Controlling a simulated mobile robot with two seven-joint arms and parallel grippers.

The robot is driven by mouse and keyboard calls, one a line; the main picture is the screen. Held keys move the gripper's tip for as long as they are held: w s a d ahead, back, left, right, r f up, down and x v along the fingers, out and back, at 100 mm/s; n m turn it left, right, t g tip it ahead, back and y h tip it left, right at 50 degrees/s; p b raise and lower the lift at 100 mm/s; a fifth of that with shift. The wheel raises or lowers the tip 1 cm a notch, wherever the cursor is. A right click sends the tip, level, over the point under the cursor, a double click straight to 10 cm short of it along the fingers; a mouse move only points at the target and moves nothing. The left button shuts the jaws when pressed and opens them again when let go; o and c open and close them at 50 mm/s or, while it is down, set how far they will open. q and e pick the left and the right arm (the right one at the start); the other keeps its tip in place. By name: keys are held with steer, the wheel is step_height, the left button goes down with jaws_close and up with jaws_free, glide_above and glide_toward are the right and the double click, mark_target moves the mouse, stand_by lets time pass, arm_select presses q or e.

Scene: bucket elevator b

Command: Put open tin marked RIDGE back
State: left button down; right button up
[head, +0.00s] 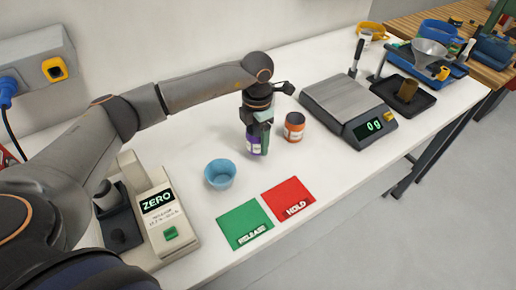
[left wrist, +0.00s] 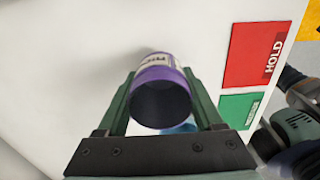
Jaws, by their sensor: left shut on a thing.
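The open purple tin (head: 254,140) with a white label is at the middle of the white table, between the jaws of my left gripper (head: 258,122). In the left wrist view the tin (left wrist: 160,98) sits between the two green fingers (left wrist: 160,100), its dark open mouth facing the camera. Its label shows only in part, starting with letters like "RI". My left gripper is shut on it. I cannot tell whether its base touches the table. My right gripper is not in view.
An orange tin (head: 294,127) stands just right of the purple one. A blue bowl (head: 220,173) stands in front. Green RELEASE (head: 243,225) and red HOLD (head: 288,198) mats lie near the front edge. A scale (head: 349,104) reading 0 g is at right, a ZERO device (head: 162,222) at left.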

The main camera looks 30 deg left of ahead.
mark_target(258, 146)
arm_select(q)
steer(key=shift+w+f+b, duration=0.2)
steer(key=shift+f+b, duration=0.75)
steer(key=shift+f, duration=0.7)
steer(key=shift+f, duration=0.15)
steer(key=shift+c, duration=0.2)
jaws_free()
steer(key=shift+r, duration=0.3)
step_height(258, 146, up, 12)
steer(key=b, duration=0.1)
steer(key=shift+f, duration=0.15)
